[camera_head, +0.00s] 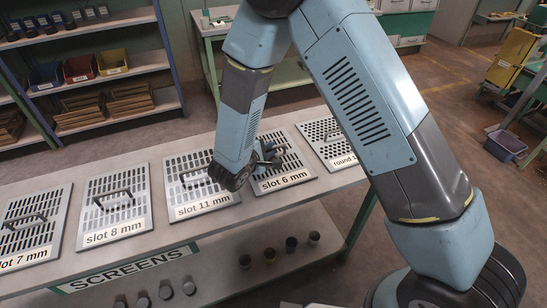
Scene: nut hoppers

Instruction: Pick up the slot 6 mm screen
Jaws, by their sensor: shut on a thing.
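The slot 6 mm screen (299,170) is a flat grey metal plate with rows of slots and a white label at its front edge. It lies on the bench, between the slot 11 mm screen (188,191) on its left and a round-hole screen (335,152) on its right. My gripper (272,154) is at the handle near the middle of the slot 6 mm screen and is shut on it. My wrist hides part of the plate's left side. I cannot see clearly whether the plate touches the bench all over.
The slot 8 mm screen (114,208) and slot 7 mm screen (34,226) lie farther left on the bench (235,222). Several dark cups stand on the lower shelf (215,272). Shelves with bins (82,68) stand at the back left. A grey tub (506,145) is on the floor at right.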

